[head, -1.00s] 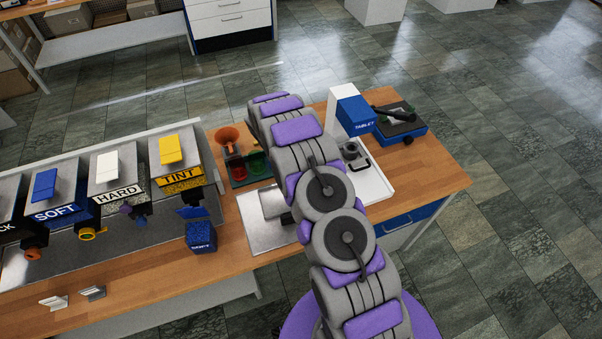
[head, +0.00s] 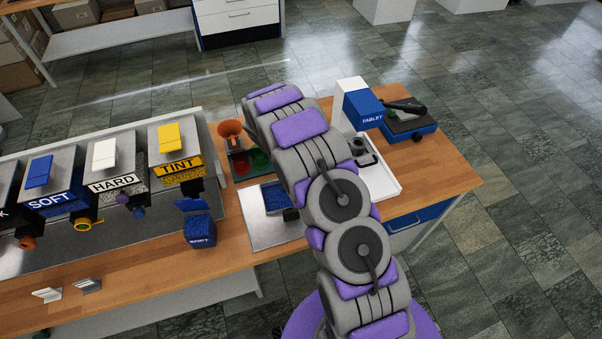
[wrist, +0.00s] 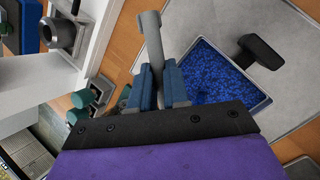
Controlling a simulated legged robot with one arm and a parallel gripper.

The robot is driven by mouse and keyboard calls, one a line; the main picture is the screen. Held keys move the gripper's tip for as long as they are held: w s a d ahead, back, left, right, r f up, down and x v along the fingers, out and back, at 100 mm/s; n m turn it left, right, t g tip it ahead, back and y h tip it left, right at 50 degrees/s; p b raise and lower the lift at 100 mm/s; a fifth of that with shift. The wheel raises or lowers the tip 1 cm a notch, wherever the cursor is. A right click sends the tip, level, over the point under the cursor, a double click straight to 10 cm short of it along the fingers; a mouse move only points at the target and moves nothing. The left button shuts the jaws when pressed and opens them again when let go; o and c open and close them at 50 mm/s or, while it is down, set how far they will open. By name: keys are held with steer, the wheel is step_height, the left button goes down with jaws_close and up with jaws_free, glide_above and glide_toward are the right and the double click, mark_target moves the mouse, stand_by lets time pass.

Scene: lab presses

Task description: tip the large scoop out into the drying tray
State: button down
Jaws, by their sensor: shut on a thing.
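My gripper (wrist: 160,85) is shut on a grey rod, which I take for the handle of the large scoop (wrist: 151,38); its bowl is not clearly visible. The drying tray (wrist: 262,102) is a shallow square pan with a black handle, lying beside my jaws in the wrist view. Blue granules cover its floor. In the head view, the blue-filled tray (head: 264,199) sits partly behind my arm on a pale metal plate. My gripper and the scoop are hidden behind the arm there.
Dispensers marked SOFT (head: 50,190), HARD (head: 115,185) and TINT (head: 178,165) stand at the left. A blue cube (head: 200,231) stands in front of them. An orange funnel (head: 230,130) and the blue TABLET press (head: 363,108) are farther back.

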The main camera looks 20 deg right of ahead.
steer(key=b, duration=0.2)
steer(key=d+t+b, duration=0.1)
steer(key=b, duration=0.1)
steer(key=shift+s+d+f+h, duration=0.1)
steer(key=shift+s+f+h, duration=0.2)
steer(key=shift+h, duration=0.1)
steer(key=shift+d+b, duration=0.1)
steer(key=shift+b, duration=0.55)
steer(key=shift+s+a+f+m+t+h+b, duration=0.1)
steer(key=shift+s+a+m+t+h+b, duration=0.3)
steer(key=shift+b, duration=1.25)
steer(key=shift+s+a+f+t+h+b, duration=0.2)
steer(key=shift+a+t+h+b, duration=0.25)
steer(key=shift+b, duration=1.45)
steer(key=shift+s+a+f+t+h+b, duration=0.1)
steer(key=shift+s+a+t+h+b, duration=0.3)
steer(key=shift+b, duration=1.45)
